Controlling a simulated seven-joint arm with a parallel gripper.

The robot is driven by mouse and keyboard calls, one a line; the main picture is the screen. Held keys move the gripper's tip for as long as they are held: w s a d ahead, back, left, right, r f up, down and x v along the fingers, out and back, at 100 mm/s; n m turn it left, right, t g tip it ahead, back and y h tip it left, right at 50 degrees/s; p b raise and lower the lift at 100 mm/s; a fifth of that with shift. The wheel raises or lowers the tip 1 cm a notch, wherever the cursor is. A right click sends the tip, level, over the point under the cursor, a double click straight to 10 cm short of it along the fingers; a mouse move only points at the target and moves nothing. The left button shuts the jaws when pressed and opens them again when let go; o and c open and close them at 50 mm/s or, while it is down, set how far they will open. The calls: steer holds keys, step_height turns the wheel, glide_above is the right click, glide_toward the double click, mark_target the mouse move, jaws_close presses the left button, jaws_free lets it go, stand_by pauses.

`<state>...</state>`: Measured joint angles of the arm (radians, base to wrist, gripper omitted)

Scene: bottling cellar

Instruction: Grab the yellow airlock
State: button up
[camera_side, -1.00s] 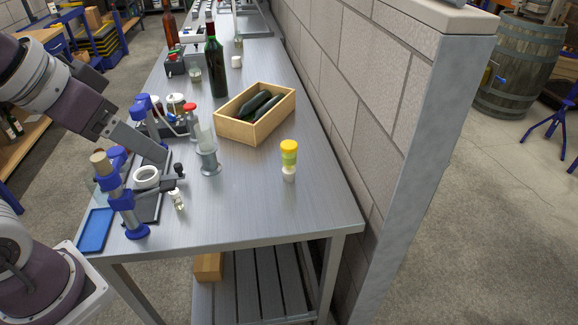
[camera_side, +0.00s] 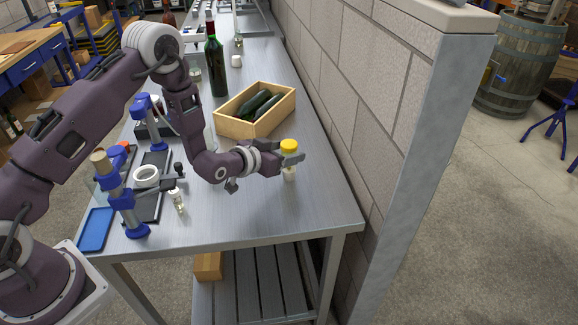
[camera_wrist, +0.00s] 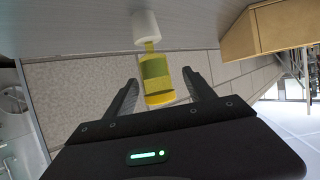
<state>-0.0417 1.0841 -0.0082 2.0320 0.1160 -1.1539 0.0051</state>
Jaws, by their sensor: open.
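The yellow airlock (camera_side: 289,146) stands upright on the steel bench, with a yellow cap and a white base (camera_side: 290,174). My gripper (camera_side: 292,155) reaches it from the left at the height of its upper body, and its fingers hide part of the airlock's middle. In the wrist view the airlock (camera_wrist: 155,74) lies between my two open fingers (camera_wrist: 158,88), with visible gaps on both sides. Its white base also shows in the wrist view (camera_wrist: 145,26).
A wooden crate (camera_side: 229,127) with dark bottles stands just behind my gripper. A green bottle (camera_side: 215,66) stands farther back. A block wall (camera_side: 350,110) runs along the right of the bench (camera_side: 270,222). A small vial (camera_side: 178,201) stands left. The front right of the bench is clear.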

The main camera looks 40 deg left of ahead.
steer(key=x, duration=0.4)
steer(key=shift+d, duration=0.2)
steer(key=shift+r, duration=0.1)
jaws_close()
steer(key=shift+r, duration=0.1)
